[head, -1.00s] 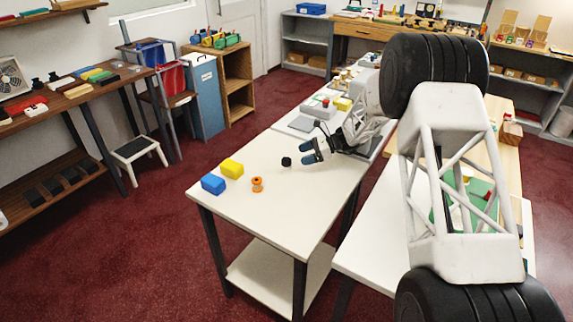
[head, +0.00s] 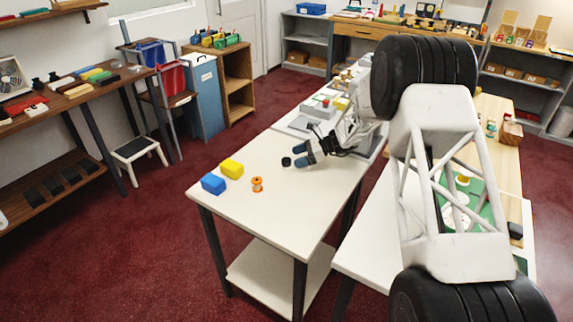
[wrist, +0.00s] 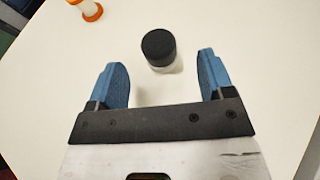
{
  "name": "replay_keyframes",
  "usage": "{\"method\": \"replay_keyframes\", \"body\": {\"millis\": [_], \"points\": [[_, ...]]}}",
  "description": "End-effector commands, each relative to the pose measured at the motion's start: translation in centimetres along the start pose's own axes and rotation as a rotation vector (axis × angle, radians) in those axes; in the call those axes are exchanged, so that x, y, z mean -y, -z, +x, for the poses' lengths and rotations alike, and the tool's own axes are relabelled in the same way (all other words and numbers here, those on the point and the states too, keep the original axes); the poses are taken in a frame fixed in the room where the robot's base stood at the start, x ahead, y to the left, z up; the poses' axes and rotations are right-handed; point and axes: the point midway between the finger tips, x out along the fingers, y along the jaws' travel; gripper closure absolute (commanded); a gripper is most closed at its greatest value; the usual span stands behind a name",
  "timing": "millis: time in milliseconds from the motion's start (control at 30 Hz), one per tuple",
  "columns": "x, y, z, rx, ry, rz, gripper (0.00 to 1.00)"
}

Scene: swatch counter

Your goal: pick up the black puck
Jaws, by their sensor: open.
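The black puck (head: 286,162) sits on the white table (head: 270,212), just left of my gripper (head: 300,154) in the head view. In the wrist view the puck (wrist: 159,44) has a round black top, with a paler part visible below it. There it lies ahead of my open gripper (wrist: 160,60), between the lines of the two blue fingers and around the level of their tips. The fingers do not touch it. Whether its near edge is inside the gap is hard to tell. Nothing is held.
An orange spool (head: 257,184) stands left of the puck; it also shows in the wrist view (wrist: 89,9). A blue block (head: 213,184) and a yellow block (head: 231,169) lie farther left. Grey items (head: 318,108) stand behind my gripper. The table's front is clear.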

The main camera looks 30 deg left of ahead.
Motion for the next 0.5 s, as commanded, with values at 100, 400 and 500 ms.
{"method": "replay_keyframes", "body": {"millis": [100, 400, 500], "points": [[0.0, 0.0, 0.1, 0.0, 0.0, 0.0, 0.25], [-0.2, 0.1, 2.5, 0.0, -0.003, 0.001, 0.25], [-0.2, 0.1, 3.6, 0.0, -0.001, 0.001, 0.25]]}}
